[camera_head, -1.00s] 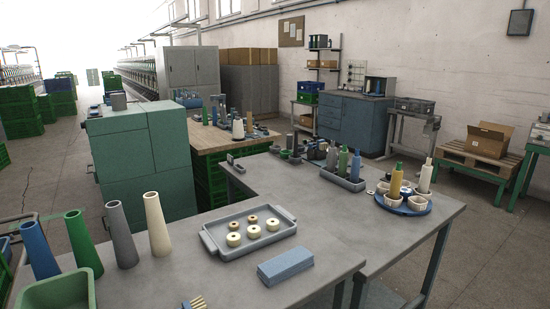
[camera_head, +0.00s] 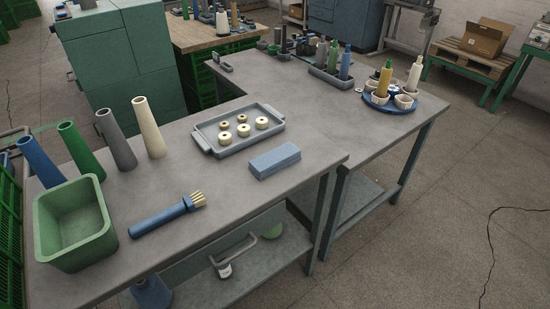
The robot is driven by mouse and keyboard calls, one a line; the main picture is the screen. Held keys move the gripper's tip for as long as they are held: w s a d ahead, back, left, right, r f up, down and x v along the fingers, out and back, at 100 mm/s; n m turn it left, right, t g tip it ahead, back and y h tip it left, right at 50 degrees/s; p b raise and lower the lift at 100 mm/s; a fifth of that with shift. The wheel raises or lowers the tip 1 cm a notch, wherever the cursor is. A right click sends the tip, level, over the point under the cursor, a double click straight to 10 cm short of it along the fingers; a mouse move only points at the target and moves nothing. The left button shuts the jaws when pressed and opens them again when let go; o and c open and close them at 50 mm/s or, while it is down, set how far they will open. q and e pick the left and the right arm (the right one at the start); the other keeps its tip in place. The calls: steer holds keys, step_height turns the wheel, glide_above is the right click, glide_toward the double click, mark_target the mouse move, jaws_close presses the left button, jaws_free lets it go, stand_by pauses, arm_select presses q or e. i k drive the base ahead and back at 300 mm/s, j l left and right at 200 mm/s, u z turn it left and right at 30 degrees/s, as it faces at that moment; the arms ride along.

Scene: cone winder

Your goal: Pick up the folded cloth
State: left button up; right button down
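The folded cloth (camera_head: 275,161) is a blue, flat, oblong stack. It lies on the grey worktable (camera_head: 225,185) near its front edge, to the right of the middle of that table section. It is just in front of the grey tray, and nothing lies on top of it. Neither of my grippers shows in the head view.
The grey tray (camera_head: 210,146) holds several cream rings. A blue-handled brush (camera_head: 160,219), a green bin (camera_head: 76,262) and several upright cones (camera_head: 149,127) stand or lie to the left. A blue round stand (camera_head: 391,107) with bottles is at the right. Floor at right is open.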

mark_target(268, 164)
steer(key=i+l+u, duration=0.1)
steer(key=u, duration=0.7)
steer(key=l+u, duration=0.45)
steer(key=l, duration=0.65)
steer(key=l+u, duration=0.45)
steer(key=l, duration=0.65)
